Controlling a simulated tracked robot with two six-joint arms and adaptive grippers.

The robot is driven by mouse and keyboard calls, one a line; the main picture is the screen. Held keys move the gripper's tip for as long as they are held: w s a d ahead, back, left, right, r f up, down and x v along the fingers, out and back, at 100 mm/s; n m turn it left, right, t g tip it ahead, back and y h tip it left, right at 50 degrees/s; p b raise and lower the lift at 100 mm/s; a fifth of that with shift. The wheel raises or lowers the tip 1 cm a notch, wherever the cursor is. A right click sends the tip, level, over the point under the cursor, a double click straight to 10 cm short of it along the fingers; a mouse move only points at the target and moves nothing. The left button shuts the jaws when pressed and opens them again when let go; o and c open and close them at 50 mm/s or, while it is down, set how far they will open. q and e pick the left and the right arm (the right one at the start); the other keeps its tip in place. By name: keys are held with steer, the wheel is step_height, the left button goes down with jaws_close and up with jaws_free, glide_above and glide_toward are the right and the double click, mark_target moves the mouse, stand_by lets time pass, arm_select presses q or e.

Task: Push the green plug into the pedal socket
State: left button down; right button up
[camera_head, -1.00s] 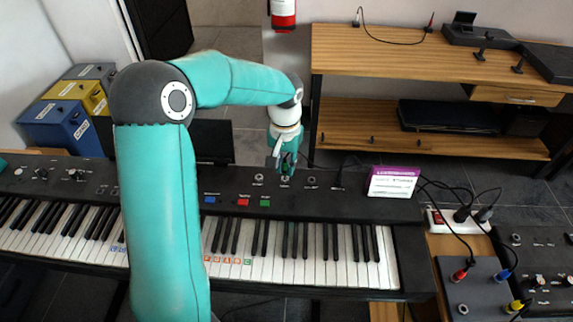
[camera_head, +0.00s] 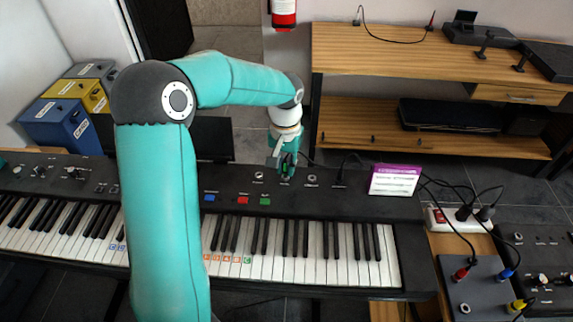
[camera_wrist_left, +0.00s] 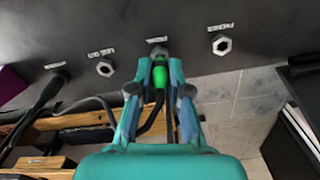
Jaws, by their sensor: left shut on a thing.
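My left gripper (camera_head: 285,166) is shut on the green plug (camera_wrist_left: 160,82), whose black cable trails back below it in the left wrist view. The green plug also shows as a small patch in the head view (camera_head: 288,171). Its tip points at the middle socket (camera_wrist_left: 158,51) on the keyboard's rear panel, which the plug and fingers partly cover. The plug's front is at or just before this socket; I cannot tell how far in it is. The label above this socket is too small to read surely. My right gripper is not in view.
Empty sockets sit on either side, one (camera_wrist_left: 221,44) to the right and one (camera_wrist_left: 105,67) to the left. A black plug (camera_wrist_left: 48,89) with a cable sits farther left. A purple-and-white box (camera_head: 393,181) stands on the keyboard (camera_head: 150,182). A wooden shelf (camera_head: 440,55) stands behind.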

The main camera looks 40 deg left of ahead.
arm_select(q)
steer(key=shift+f+b, duration=0.5)
steer(key=shift+f, duration=0.1)
steer(key=c, duration=1)
jaws_free()
steer(key=shift+c, duration=0.2)
